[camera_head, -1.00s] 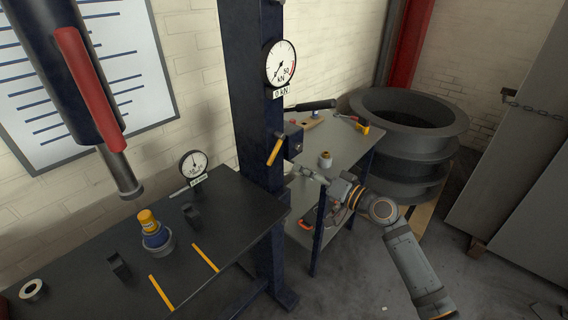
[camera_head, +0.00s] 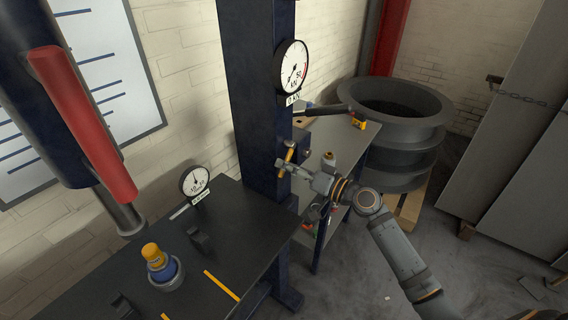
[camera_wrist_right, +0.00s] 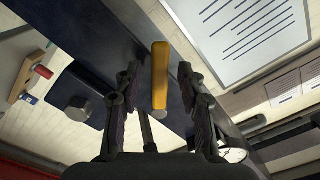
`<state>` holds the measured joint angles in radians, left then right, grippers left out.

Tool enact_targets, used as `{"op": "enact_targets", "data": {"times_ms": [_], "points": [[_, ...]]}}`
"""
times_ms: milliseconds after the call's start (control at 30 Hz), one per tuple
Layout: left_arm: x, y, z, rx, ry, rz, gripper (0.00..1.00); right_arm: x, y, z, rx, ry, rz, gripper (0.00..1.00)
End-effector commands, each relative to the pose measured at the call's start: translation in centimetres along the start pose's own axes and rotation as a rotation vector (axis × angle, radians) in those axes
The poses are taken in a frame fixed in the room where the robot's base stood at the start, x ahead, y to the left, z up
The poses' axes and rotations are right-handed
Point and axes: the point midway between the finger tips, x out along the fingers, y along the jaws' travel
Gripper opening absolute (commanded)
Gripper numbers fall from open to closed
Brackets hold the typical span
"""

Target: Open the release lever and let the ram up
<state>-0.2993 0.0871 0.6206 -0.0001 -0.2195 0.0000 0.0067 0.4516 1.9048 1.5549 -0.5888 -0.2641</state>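The release lever (camera_head: 290,153) is a short yellow handle on the side of the dark blue press column. In the right wrist view the lever (camera_wrist_right: 160,76) stands between the two fingers, with a gap on each side. My right gripper (camera_head: 283,168) is at the lever, and its fingers (camera_wrist_right: 157,85) are open around it. The gripper partly hides the lever in the head view. The ram (camera_head: 122,210) is a grey rod below a dark cylinder at the upper left, above the bench. My left gripper is not in view.
A round force gauge (camera_head: 291,67) and a black-gripped pump handle (camera_head: 325,110) are above the lever. A blue and yellow part (camera_head: 160,268) stands on the black bench (camera_head: 226,240), near a dial gauge (camera_head: 195,182). A side table with tools is behind my right arm.

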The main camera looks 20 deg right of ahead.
Motion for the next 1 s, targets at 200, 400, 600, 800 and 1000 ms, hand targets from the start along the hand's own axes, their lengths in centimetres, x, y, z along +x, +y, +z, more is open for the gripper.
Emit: {"op": "enact_targets", "data": {"times_ms": [200,400,600,800,1000], "points": [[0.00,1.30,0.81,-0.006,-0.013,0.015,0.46,0.00,0.03,0.02,0.000,0.000,0.000,0.29],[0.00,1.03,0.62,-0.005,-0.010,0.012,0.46,0.00,0.03,0.02,0.000,0.000,0.001,0.02],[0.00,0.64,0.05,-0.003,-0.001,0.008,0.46,0.00,0.03,0.02,0.000,0.000,0.001,0.00],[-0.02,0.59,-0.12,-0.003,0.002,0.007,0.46,0.00,0.00,0.02,0.002,0.000,0.000,0.00],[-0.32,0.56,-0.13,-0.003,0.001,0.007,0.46,0.00,-0.29,-0.05,0.041,-0.001,0.000,0.00]]}}
